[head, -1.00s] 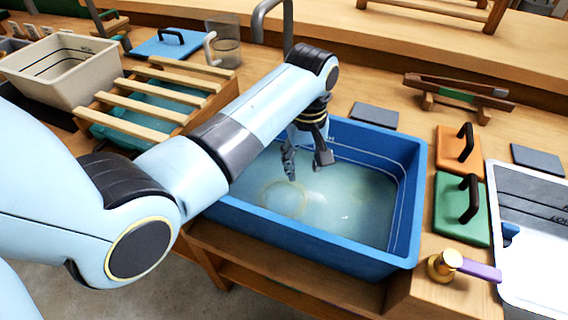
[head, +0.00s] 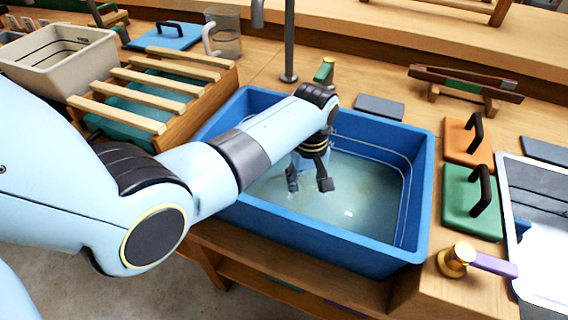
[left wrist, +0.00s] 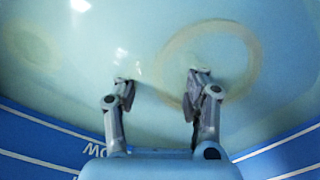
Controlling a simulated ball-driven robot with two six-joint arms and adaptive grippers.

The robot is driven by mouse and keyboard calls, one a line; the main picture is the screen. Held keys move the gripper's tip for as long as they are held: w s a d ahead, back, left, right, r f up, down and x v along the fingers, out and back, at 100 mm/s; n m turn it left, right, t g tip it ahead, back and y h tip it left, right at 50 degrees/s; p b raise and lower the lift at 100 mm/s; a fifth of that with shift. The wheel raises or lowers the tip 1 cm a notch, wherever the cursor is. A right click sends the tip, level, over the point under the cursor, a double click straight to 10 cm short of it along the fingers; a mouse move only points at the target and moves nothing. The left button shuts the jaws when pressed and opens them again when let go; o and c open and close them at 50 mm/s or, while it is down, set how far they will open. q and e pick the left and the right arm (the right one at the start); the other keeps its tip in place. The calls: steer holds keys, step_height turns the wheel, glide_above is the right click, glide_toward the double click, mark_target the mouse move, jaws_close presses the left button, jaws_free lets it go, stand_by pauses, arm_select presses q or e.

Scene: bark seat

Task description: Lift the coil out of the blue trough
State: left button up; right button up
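The blue trough (head: 320,243) holds cloudy greenish liquid. In the left wrist view, a pale tan ring, which looks like the coil (left wrist: 252,58), shows under the liquid. A fainter round patch (left wrist: 28,45) lies at the far left; I cannot tell what it is. My left gripper (head: 309,185) hangs inside the trough with its fingers pointing down. In the wrist view, the left gripper (left wrist: 160,90) is open, its fingers apart with nothing between them. Its right finger overlaps the ring's left side; I cannot tell whether they touch. My right gripper is not in view.
A slatted rack (head: 130,98) and a beige bin (head: 62,75) stand left of the trough. Orange (head: 462,143) and green (head: 462,205) handled blocks, a brass knob (head: 457,257) and a white-rimmed tray (head: 507,190) are at right. A grey post (head: 290,45) rises behind the trough.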

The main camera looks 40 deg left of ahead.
arm_select(q)
jaws_close()
steer(key=shift+r, duration=0.15)
